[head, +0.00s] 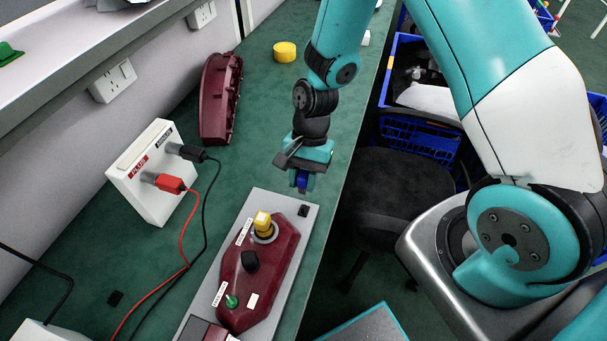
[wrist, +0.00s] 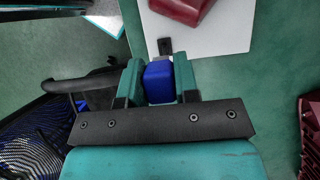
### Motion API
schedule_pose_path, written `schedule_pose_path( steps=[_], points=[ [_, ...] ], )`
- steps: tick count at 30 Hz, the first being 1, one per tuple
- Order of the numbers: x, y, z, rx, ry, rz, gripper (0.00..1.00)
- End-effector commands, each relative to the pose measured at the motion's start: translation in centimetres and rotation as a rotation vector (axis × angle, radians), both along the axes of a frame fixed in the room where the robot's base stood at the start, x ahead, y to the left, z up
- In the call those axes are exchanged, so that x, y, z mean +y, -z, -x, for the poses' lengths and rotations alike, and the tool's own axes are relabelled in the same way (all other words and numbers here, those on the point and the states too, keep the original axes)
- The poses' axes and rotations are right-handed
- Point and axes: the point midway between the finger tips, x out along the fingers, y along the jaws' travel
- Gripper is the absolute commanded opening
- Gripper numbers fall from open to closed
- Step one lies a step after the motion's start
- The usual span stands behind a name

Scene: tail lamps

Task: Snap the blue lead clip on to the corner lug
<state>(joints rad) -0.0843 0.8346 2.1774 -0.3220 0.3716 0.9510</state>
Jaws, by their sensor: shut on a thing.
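My gripper (head: 301,178) is shut on the blue lead clip (wrist: 158,83); in the wrist view the clip sits between the two teal fingers. In the head view only a small blue part of the clip (head: 302,184) shows below the jaws. The corner lug (head: 304,210) is a small black piece at the far right corner of the pale grey board (head: 262,197). It also shows in the wrist view (wrist: 165,46), just beyond the clip. The clip is held above the bench near the lug and appears apart from it.
A maroon lamp unit (head: 264,285) with yellow, black and green parts lies on the board. A white terminal box (head: 149,196) with red and black leads stands left. A maroon housing (head: 220,100) and yellow cylinder (head: 285,52) lie behind. The bench edge is close on the right.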

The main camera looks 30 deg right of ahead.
Motion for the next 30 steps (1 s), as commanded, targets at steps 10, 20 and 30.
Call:
schedule_pose_path(
  steps=[10,20,30],
  points=[
    [0.0,0.7,0.1,0.002,-0.002,0.000,0.04],
    [0.0,4.2,0.1,0.002,-0.002,0.000,0.04],
    [0.0,5.7,0.0,0.001,-0.003,0.000,0.04]
  ],
)
